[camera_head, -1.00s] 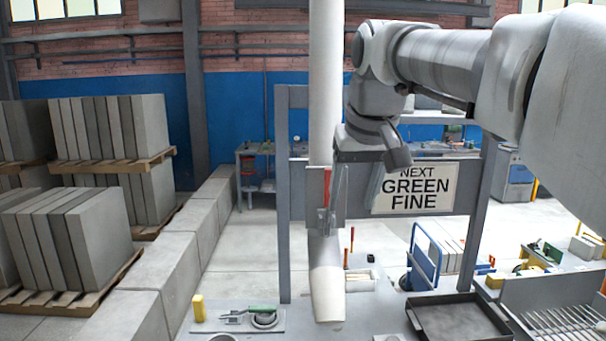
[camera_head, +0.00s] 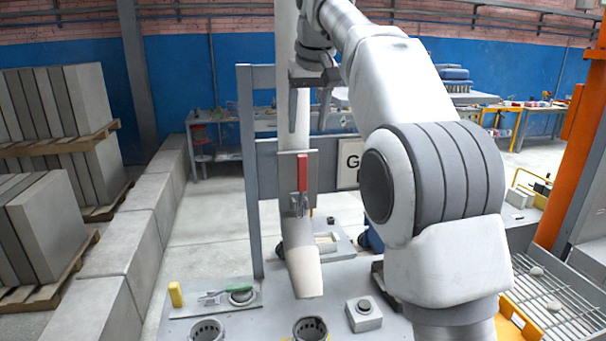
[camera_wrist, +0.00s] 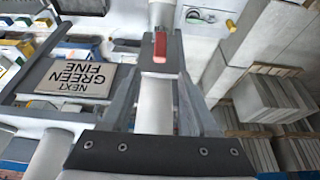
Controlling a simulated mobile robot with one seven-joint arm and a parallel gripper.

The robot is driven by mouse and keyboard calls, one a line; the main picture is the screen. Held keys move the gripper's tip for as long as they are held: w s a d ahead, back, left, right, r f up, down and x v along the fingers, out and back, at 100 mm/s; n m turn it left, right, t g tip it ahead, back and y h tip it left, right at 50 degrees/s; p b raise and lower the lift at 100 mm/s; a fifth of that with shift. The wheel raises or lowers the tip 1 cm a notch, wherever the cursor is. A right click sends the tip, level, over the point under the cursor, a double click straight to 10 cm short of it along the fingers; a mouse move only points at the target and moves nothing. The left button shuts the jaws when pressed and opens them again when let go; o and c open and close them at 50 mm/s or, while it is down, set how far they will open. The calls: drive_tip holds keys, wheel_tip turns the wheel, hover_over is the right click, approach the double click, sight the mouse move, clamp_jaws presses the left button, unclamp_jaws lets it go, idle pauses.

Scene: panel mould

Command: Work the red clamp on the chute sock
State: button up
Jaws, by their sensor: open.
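The chute sock (camera_head: 302,268) is a pale tube hanging from above, with its lower end tilted over the bench. The red clamp (camera_head: 302,172) is an upright red handle on a grey plate across the sock, with metal linkage below. My gripper (camera_head: 308,126) is open and points down, above the clamp and apart from it. In the wrist view, the red clamp (camera_wrist: 160,46) shows beyond my gripper (camera_wrist: 161,82), roughly in line with the gap between its two fingers. The sock (camera_wrist: 154,112) runs through that gap in the picture.
A grey frame post (camera_head: 250,180) stands left of the sock. A sign (camera_head: 348,163) is partly hidden by my arm; it reads in full in the wrist view (camera_wrist: 81,77).

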sight(301, 173)
drive_tip(key=b+x, duration=0.1)
drive_tip(key=x, duration=1.4)
drive_tip(key=shift+w+f+b, duration=0.1)
drive_tip(key=shift+f+b, duration=0.05)
drive_tip(key=shift+b, duration=0.25)
drive_tip(key=shift+c, duration=0.2)
clamp_jaws()
idle(0.3)
